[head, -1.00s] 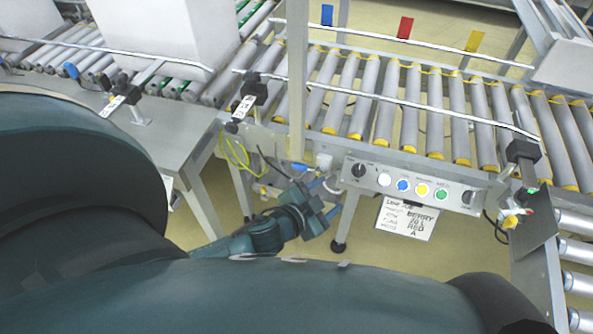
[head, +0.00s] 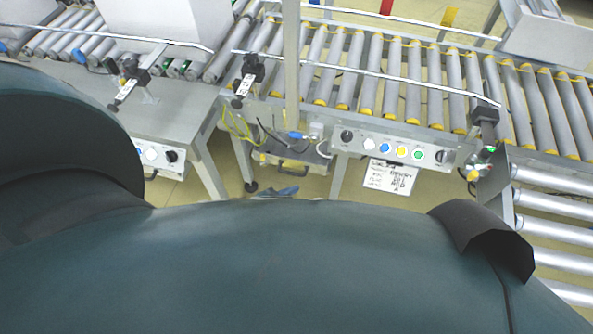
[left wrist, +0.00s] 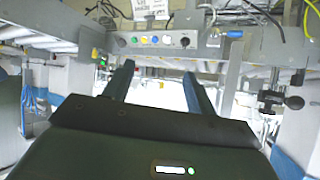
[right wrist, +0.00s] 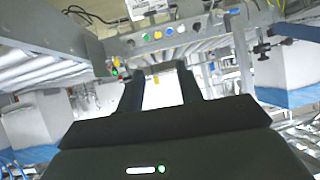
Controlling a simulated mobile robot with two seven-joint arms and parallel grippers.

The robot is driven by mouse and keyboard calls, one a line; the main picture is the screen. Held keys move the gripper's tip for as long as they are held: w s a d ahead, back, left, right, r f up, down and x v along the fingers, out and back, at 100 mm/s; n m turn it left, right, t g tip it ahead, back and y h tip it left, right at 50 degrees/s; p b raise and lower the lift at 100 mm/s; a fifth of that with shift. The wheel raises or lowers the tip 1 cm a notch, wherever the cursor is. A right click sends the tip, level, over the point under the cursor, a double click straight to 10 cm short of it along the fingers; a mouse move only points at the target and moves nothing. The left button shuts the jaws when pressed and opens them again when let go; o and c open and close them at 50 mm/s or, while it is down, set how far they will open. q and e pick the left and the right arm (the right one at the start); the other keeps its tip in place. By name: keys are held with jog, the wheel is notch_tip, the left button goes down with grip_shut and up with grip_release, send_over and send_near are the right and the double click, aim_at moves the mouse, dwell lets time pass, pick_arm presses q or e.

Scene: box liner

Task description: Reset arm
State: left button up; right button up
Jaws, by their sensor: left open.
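My left gripper (left wrist: 161,88) shows in the left wrist view with its two dark fingers apart and nothing between them. My right gripper (right wrist: 160,88) shows in the right wrist view, also with its fingers apart and empty. Both wrist views are upside down and face the conveyor frame. In the head view, a small teal part of mine (head: 275,192) shows just past my body's edge. I cannot tell which arm it belongs to. The grippers are otherwise hidden there behind my teal body.
A roller conveyor (head: 390,89) crosses the back, with a button panel (head: 401,150) and a hanging sign (head: 389,180) on its front. A grey bench (head: 165,122) stands at left. A large white box (head: 160,14) sits on the left rollers; a grey bin (head: 548,35) is at back right.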

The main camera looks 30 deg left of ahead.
pick_arm(q)
jog(key=shift+s+d+r, duration=0.1)
jog(key=shift+s+r, duration=0.2)
jog(key=shift+s, duration=0.2)
jog(key=shift+s+d+r+n+g+p, duration=0.15)
jog(key=shift+s+r+n+p, duration=0.1)
jog(key=shift+s+r+p, duration=0.35)
jog(key=shift+s+d+r+n+g+p, duration=0.15)
jog(key=shift+s+r+n+p, duration=0.15)
jog(key=shift+r+p, duration=0.3)
jog(key=shift+a+f, duration=0.1)
